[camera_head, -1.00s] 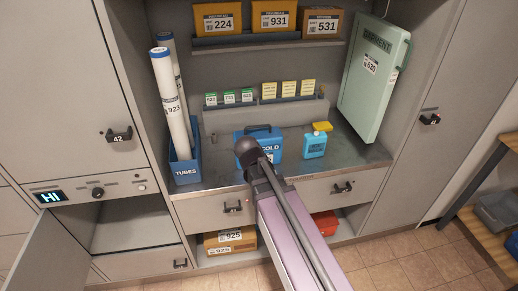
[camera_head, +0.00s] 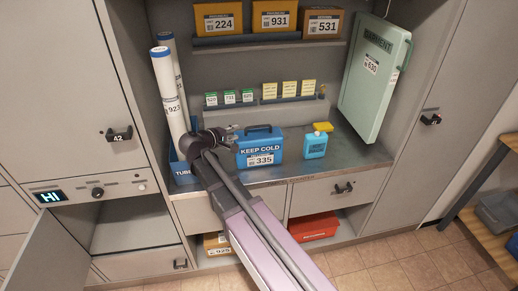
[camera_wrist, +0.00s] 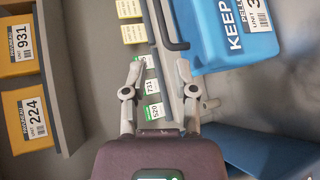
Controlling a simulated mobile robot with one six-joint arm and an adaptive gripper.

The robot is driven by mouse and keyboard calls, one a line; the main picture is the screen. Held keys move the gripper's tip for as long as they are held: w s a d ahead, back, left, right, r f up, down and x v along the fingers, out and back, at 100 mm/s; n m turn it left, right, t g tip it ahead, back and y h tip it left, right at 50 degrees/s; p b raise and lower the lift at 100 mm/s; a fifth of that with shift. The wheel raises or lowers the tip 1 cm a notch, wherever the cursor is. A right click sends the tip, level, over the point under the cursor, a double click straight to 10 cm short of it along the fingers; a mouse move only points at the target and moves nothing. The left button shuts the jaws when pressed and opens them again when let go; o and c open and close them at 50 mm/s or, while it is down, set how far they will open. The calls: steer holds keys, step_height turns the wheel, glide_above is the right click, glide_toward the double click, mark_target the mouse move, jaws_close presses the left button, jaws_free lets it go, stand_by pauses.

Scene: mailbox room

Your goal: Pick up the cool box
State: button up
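The cool box (camera_head: 260,148) is blue with a dark handle and a label reading KEEP COLD 335. It stands upright on the metal counter in the body view. In the wrist view the cool box (camera_wrist: 218,35) is at the upper right, seen close and turned on its side. My gripper (camera_head: 228,134) is just left of the cool box, near its upper left corner. In the wrist view my gripper (camera_wrist: 162,70) has its two fingers apart with nothing held between them. The cool box lies beyond and to the right of the fingers.
A blue tubes bin (camera_head: 184,174) with long white tubes (camera_head: 166,95) stands left of my arm. A light-blue bottle (camera_head: 315,145) and a yellow item (camera_head: 323,127) are right of the cool box. Small green-label cards (camera_head: 230,97) sit behind.

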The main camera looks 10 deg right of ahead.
mark_target(257, 127)
steer(key=shift+b+x, duration=1.4)
steer(key=shift+x, duration=2.9)
steer(key=shift+b+x, duration=0.9)
steer(key=shift+x, duration=1.75)
steer(key=shift+c, duration=0.2)
jaws_close()
